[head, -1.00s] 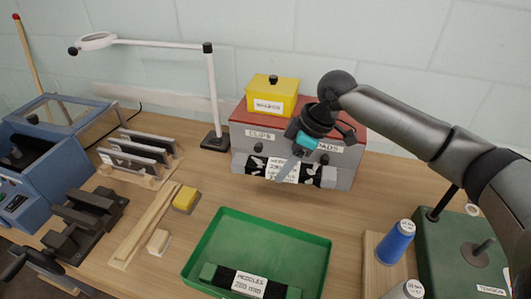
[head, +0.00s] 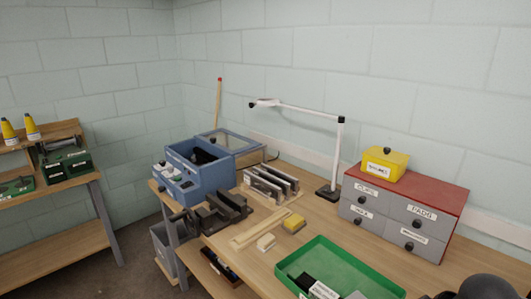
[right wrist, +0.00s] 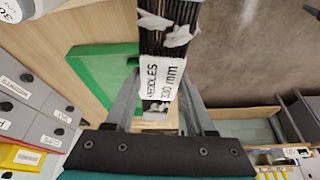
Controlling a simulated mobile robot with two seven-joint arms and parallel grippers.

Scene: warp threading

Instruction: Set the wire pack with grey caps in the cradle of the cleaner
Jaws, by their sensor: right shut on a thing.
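The wire pack (right wrist: 167,40) shows in the right wrist view as a bundle of black wires with a white label and pale tufts stuck on it. My right gripper (right wrist: 160,85) is shut on it, one finger on each side; the far end of the pack runs out of the frame. The blue cleaner (head: 183,188) stands at the far left of the bench in the head view, its clear lid (head: 228,141) raised. Its opening is dark, and the cradle inside cannot be made out. My left gripper is not in view.
A green tray (head: 367,277) holding another labelled pack lies at the front. A grey drawer unit (head: 375,213) with a yellow box (head: 385,163) stands right. A lamp (head: 338,150), a rack of dark plates (head: 270,185) and a dark clamp (head: 222,208) stand between it and the cleaner.

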